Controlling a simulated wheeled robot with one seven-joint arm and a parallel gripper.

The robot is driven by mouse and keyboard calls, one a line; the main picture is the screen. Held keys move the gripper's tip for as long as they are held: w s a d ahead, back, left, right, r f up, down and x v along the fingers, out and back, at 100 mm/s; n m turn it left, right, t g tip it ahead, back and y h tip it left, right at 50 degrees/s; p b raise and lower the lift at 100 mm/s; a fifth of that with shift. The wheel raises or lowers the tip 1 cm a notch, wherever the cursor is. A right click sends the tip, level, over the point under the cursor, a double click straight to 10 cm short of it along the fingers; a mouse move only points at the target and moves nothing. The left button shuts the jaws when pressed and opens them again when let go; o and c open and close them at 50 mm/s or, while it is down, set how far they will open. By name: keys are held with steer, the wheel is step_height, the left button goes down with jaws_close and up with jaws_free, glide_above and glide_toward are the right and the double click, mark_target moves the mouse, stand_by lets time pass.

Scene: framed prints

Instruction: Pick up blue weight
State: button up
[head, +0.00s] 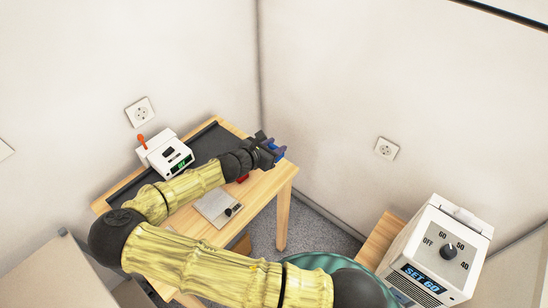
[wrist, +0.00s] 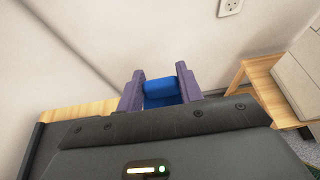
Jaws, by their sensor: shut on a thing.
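The blue weight (wrist: 160,92) is a small blue block between the two purple-grey fingers of my gripper (wrist: 160,88) in the wrist view. The gripper is shut on it. In the head view, my gripper (head: 270,148) is at the right end of the wooden table, with the blue weight (head: 279,152) showing at its tip. I cannot tell for sure whether the weight is clear of the tabletop. My gripper's body hides the lower part of the weight in the wrist view.
The wooden table (head: 284,177) bears a dark mat (head: 208,143), a white device with a green display (head: 165,155), a grey plate (head: 212,207) and a small red object (head: 243,179). A white box with a dial (head: 436,250) stands at right. Walls meet behind the table.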

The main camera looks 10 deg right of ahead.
mark_target(274, 146)
step_height(274, 146, up, 10)
steer(key=shift+f, duration=0.1)
stand_by(0.7)
